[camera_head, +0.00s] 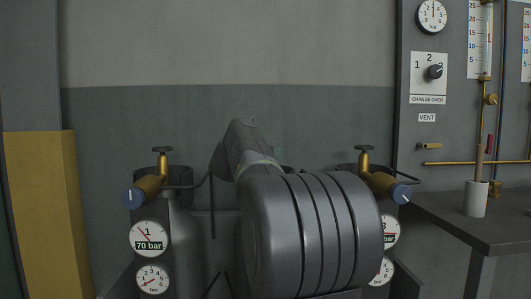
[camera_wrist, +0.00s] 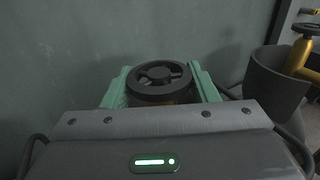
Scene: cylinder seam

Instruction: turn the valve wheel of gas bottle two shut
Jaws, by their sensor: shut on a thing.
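A dark spoked valve wheel (camera_wrist: 160,92) sits in the middle of the wrist view, on a brownish valve body that barely shows beneath it. My gripper (camera_wrist: 160,80) has its green fingers on the left and right sides of the wheel and is shut on it. In the head view my own arm covers the middle bottle's place, so gas bottle two, its wheel and my gripper are hidden there. Bottle one (camera_head: 178,218), with a gauge (camera_head: 149,238) marked 1 and 70 bar, stands to the left. The number on the right bottle's gauge (camera_head: 391,232) is partly covered.
In the wrist view a dark collar (camera_wrist: 272,85) and brass valve (camera_wrist: 306,50) stand close on the right. A change-over panel (camera_head: 429,78) and a bench (camera_head: 475,232) with a white cup (camera_head: 476,199) are at right.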

